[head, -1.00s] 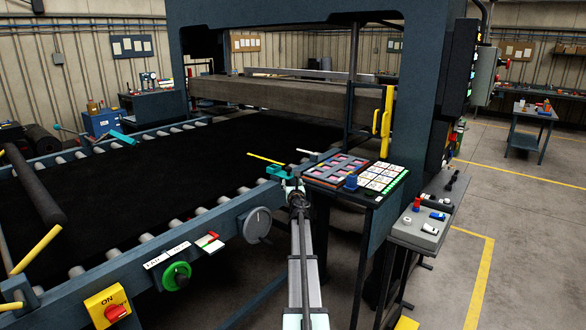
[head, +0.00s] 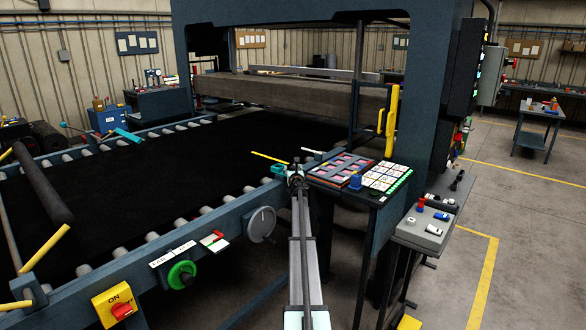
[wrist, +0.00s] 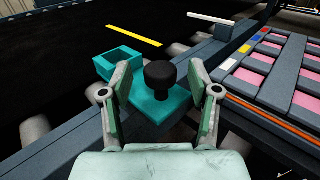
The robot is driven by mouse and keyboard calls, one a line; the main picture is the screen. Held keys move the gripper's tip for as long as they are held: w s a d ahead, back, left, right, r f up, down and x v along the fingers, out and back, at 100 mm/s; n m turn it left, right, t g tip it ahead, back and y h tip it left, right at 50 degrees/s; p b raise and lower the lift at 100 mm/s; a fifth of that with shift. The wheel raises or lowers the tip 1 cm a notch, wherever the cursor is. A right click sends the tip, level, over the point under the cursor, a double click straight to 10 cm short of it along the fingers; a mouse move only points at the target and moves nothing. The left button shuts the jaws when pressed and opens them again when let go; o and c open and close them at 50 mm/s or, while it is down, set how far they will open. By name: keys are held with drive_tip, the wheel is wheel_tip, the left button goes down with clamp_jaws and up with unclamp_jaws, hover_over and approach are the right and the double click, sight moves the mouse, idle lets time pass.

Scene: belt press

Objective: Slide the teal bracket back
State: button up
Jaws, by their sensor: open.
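The teal bracket (wrist: 119,63) sits on the near rail of the conveyor. Its block and a flat teal plate show in the wrist view, with an upright black knob on the plate. My gripper (wrist: 160,72) is open, with one finger on each side of the knob and visible gaps to it. In the head view my gripper (head: 296,175) hides most of the bracket, and only a teal part (head: 278,168) shows to its left. A similar teal piece (head: 128,136) sits on the far rail.
A panel tray with pink cells (head: 345,168) stands close to the right of my gripper. A yellow strip (head: 269,157) and a white bar (head: 312,151) lie just beyond. The black belt (head: 150,190) is clear. A grey dial (head: 262,225) is on the near rail's side.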

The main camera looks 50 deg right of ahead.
drive_tip(key=shift+x, duration=1.15)
drive_tip(key=shift+a, duration=0.1)
clamp_jaws()
drive_tip(key=s, duration=0.6)
drive_tip(key=shift+s, duration=0.25)
drive_tip(key=shift+f, duration=0.1)
unclamp_jaws()
drive_tip(key=shift+s, duration=0.15)
